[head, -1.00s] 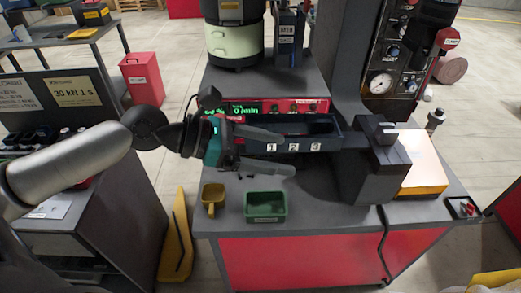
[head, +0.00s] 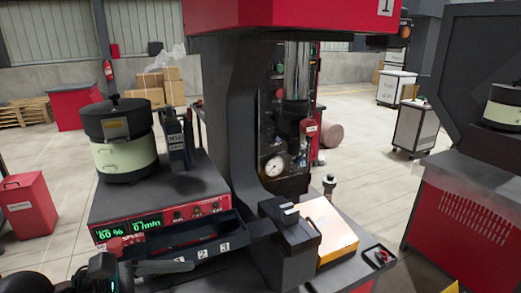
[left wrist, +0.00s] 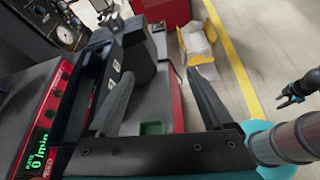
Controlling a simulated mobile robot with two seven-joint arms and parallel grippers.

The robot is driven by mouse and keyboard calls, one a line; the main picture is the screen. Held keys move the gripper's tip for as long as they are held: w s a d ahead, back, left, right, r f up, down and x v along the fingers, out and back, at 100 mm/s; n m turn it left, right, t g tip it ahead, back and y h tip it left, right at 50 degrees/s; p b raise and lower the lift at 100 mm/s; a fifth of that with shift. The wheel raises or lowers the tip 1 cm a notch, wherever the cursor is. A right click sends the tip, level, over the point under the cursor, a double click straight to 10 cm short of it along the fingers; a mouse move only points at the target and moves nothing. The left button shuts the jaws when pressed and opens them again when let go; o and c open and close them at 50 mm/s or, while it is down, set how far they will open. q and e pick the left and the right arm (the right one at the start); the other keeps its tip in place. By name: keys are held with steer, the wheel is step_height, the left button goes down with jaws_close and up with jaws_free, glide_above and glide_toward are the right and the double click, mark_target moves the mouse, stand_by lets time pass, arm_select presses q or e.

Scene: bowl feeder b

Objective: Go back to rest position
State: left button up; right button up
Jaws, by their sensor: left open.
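My left gripper (head: 158,268) is at the lower left of the head view, mostly cut off by the bottom edge, in front of the numbered dark tray (head: 190,236). In the left wrist view my left gripper (left wrist: 160,103) has its two fingers wide apart with nothing between them. A green bin (left wrist: 152,128) lies beyond the gap, below the fingers. My right gripper (left wrist: 290,91) shows small at the right edge of the left wrist view, over the floor; its jaws are too small to judge.
The feeder bowl (head: 122,155) stands on the red control unit (head: 165,222) with a lit display. A dark press column (head: 232,120) rises in the middle. A yellow-edged box (head: 330,232) sits right of the tray. Open floor (head: 372,165) lies behind, with a red cabinet (head: 465,215) at right.

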arm_select(q)
steer(key=s+a+f+m+g+y, duration=0.15)
steer(key=s+f+m+y, duration=0.35)
steer(key=s+f+m, duration=0.5)
steer(key=s+f+m+g+y, duration=0.2)
steer(key=s+f+m+y, duration=0.45)
steer(key=m, duration=0.75)
step_height(320, 180, down, 26)
steer(key=g+h+b, duration=0.1)
steer(key=g+b, duration=0.1)
steer(key=b, duration=0.2)
steer(key=s+a+f+b, duration=0.1)
steer(key=s+f+b, duration=0.1)
steer(key=s+f, duration=0.5)
steer(key=s+a+f+b, duration=0.1)
steer(key=s+f+b, duration=0.1)
steer(key=s+f, duration=0.6)
step_height(320, 180, down, 4)
steer(key=shift+a+f+m+g, duration=0.15)
steer(key=shift+a+m+g, duration=0.15)
steer(key=shift+m+g, duration=0.15)
